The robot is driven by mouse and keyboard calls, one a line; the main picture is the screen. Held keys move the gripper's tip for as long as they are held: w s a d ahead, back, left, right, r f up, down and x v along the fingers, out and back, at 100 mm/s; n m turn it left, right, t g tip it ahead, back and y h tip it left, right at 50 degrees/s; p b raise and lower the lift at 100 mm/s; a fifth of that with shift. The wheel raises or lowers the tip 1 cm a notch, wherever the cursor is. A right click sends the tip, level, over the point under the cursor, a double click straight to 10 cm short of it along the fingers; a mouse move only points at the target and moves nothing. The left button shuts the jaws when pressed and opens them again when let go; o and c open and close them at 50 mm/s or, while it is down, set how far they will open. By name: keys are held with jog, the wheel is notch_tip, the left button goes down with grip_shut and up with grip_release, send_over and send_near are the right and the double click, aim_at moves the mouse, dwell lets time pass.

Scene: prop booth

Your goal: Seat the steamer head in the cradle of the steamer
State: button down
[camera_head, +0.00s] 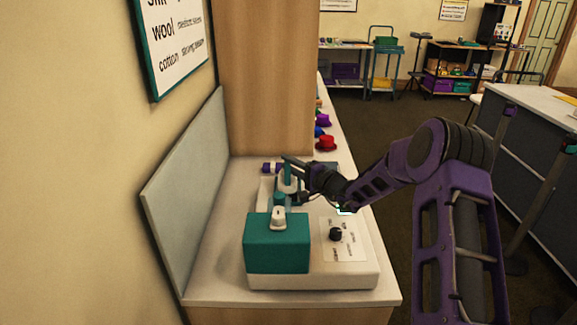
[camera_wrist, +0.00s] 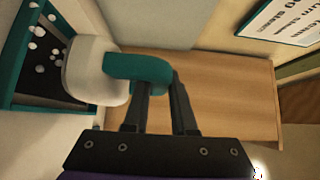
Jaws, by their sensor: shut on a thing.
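The steamer stands on the counter in the head view, with a teal tank (camera_head: 276,245), a white base (camera_head: 312,275) and a dial (camera_head: 336,234). My gripper (camera_head: 296,163) is behind the tank, over the far part of the steamer. In the wrist view my gripper (camera_wrist: 160,88) is shut on the teal handle of the steamer head (camera_wrist: 138,68). The head's pale body (camera_wrist: 92,72) lies left of the fingers. A teal-rimmed dark panel with pale dots (camera_wrist: 40,48) is beside it; I cannot tell whether they touch. The cradle is not clearly made out.
A grey panel (camera_head: 185,190) stands along the counter's left side, and a wooden partition (camera_head: 265,80) rises behind. A red hat (camera_head: 326,143) and other coloured items sit beyond the steamer. A strip of counter in front (camera_head: 290,298) is bare.

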jog(key=shift+f+b, duration=1.45)
jog(key=shift+b, duration=0.6)
dwell(0.4)
jog(key=c, duration=0.7)
grip_release()
jog(key=shift+o, duration=0.3)
jog(key=shift+f, duration=0.1)
jog(key=shift+s+d, duration=0.1)
jog(key=v, duration=1.7)
jog(key=shift+d, duration=0.1)
